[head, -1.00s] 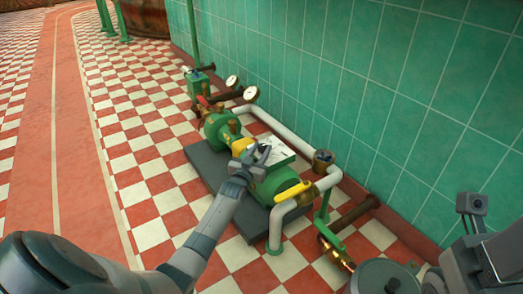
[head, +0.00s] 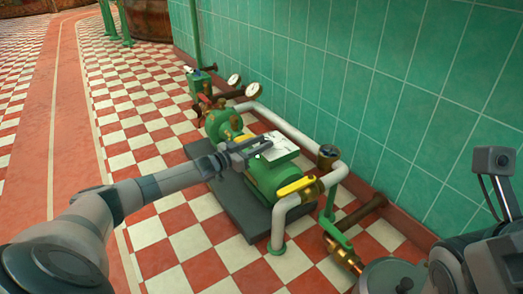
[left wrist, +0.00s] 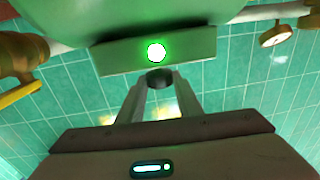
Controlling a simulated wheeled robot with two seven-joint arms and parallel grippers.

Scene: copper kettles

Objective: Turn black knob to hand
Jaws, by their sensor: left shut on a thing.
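The black knob (left wrist: 159,78) shows in the left wrist view, just below a glowing white-green lamp (left wrist: 156,52) on a green box. My left gripper (left wrist: 160,87) is shut on the knob, with its two fingertips meeting at it. In the head view, my left gripper (head: 262,147) reaches in from the left to the pale-topped control box (head: 283,146) on the green pump (head: 268,177). The knob is too small to make out there. My right arm shows at the lower right, but I do not see its fingertips.
White pipes (head: 285,128) run around the pump, which stands on a dark plinth (head: 231,204). A yellow lever (head: 296,187) and brass fittings are close by on the right. Gauges (head: 252,90) stand behind. The green tiled wall (head: 390,110) is beyond; checkered floor lies open at left.

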